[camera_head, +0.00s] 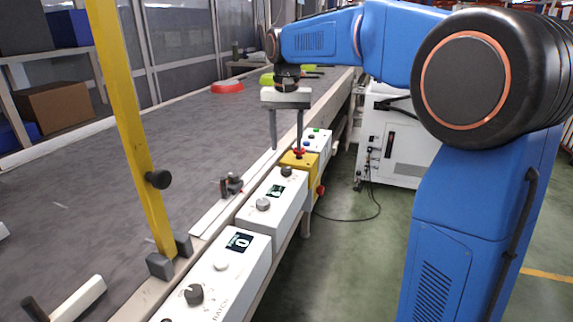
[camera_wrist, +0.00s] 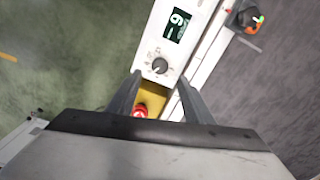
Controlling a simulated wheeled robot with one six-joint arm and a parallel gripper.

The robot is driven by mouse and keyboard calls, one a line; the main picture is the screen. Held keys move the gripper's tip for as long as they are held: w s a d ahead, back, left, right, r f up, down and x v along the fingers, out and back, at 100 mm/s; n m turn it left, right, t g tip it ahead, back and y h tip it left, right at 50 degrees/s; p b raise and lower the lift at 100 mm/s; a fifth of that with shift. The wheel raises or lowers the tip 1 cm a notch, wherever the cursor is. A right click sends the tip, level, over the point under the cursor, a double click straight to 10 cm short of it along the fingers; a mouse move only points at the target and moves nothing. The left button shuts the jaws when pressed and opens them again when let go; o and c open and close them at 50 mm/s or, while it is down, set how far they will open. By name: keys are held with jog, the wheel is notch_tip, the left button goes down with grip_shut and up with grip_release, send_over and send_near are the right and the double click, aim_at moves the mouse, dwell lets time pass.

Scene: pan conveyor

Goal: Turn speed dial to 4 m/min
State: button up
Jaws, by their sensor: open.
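A white control box (camera_head: 272,202) on the conveyor's edge carries a small dark display and a dark dial (camera_head: 286,171) at its far end. In the wrist view this dial (camera_wrist: 160,66) has a pale pointer line, and the display (camera_wrist: 179,25) shows sideways digits I cannot read surely. The box's lettering is too small to read, so I cannot confirm it is the speed dial. My gripper (camera_head: 286,149) is open and empty, fingers pointing down, above the yellow box just past the dial. In the wrist view the fingertips (camera_wrist: 160,77) straddle a line just short of the dial.
A yellow box (camera_head: 300,160) with a red button (camera_wrist: 140,110) lies beneath my fingers. A nearer white box (camera_head: 218,277) has its own display and knobs. A yellow post (camera_head: 130,120) rises at left. A red pan (camera_head: 227,87) sits far along the belt (camera_head: 190,125).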

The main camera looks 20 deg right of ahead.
aim_at(286, 169)
notch_tip(286, 169, down, 8)
jog(key=shift+r, duration=0.15)
jog(key=shift+c, duration=0.5)
jog(key=c, duration=1)
